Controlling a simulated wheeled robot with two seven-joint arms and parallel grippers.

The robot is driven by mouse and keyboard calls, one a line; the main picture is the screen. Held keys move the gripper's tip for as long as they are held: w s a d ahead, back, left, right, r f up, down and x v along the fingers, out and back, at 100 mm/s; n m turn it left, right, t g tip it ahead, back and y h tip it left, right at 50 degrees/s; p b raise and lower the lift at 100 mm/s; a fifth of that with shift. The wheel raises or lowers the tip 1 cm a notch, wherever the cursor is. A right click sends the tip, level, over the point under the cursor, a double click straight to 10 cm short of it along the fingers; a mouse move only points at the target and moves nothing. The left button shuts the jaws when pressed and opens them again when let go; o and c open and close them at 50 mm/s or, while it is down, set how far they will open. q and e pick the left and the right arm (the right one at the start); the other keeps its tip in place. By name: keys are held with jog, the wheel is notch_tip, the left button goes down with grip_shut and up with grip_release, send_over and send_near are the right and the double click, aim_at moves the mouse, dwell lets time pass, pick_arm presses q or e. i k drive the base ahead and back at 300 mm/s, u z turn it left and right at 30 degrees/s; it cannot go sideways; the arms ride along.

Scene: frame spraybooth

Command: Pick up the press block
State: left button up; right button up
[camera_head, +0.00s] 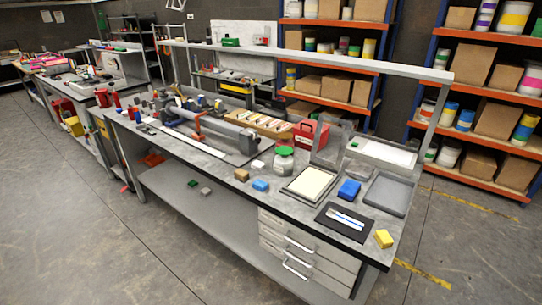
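Several small blocks lie on the grey workbench (215,164); I cannot tell which of them is the press block. A larger blue block (349,190) lies between a framed cream pad (309,183) and a grey tray (389,196). A small light-blue block (260,185) and a tan block (241,174) lie near the front edge. A yellow block (383,238) lies at the near right corner, beside a dark mat (334,219) with light strips on it. Neither of my grippers is in view.
A jar (284,160) and a red case (309,137) stand mid-bench. A long grey cylinder machine (217,130) takes up the left part. Drawers (306,261) hang under the right end. Shelves with boxes stand behind; the floor in front is clear.

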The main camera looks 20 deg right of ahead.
aim_at(350, 189)
jog(key=z, duration=1.25)
jog(key=k, duration=0.6)
jog(key=u, duration=0.75)
jog(key=i, duration=0.65)
jog(key=u, duration=0.45)
jog(key=i, duration=0.8)
jog(key=z, duration=0.85)
jog(key=i, duration=0.5)
jog(key=z, duration=0.45)
